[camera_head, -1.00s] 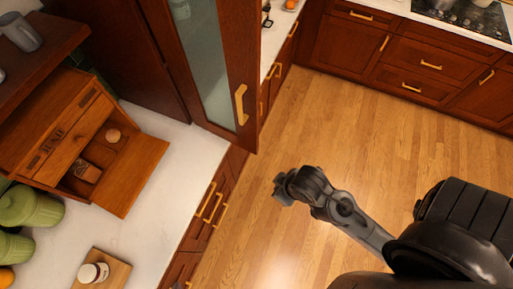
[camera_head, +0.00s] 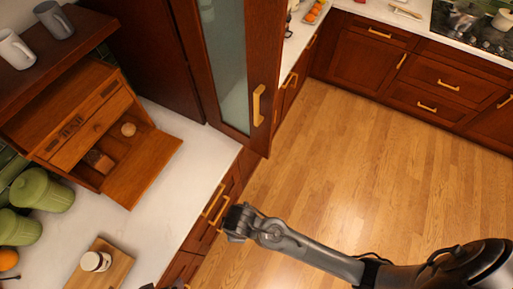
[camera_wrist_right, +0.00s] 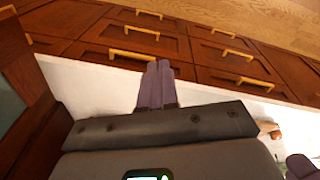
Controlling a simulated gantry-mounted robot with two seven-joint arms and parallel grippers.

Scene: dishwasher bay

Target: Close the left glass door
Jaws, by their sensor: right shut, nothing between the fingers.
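A tall wooden cabinet door with a frosted glass panel (camera_head: 222,55) and a gold handle (camera_head: 258,105) hangs at the upper middle of the head view, jutting over the counter edge. I cannot tell its exact angle. My right gripper (camera_head: 236,222) is below the door, beside the counter's drawer fronts, apart from the door and handle. In the right wrist view its fingers (camera_wrist_right: 157,88) are together and empty, with a wood frame and a bit of glass (camera_wrist_right: 8,112) at the left edge.
A white counter (camera_head: 165,215) holds an open wooden box (camera_head: 150,165), green canisters (camera_head: 42,190) and a board with a jar (camera_head: 96,261). Two mugs (camera_head: 15,48) stand on a shelf at upper left. The wooden floor (camera_head: 350,170) is clear.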

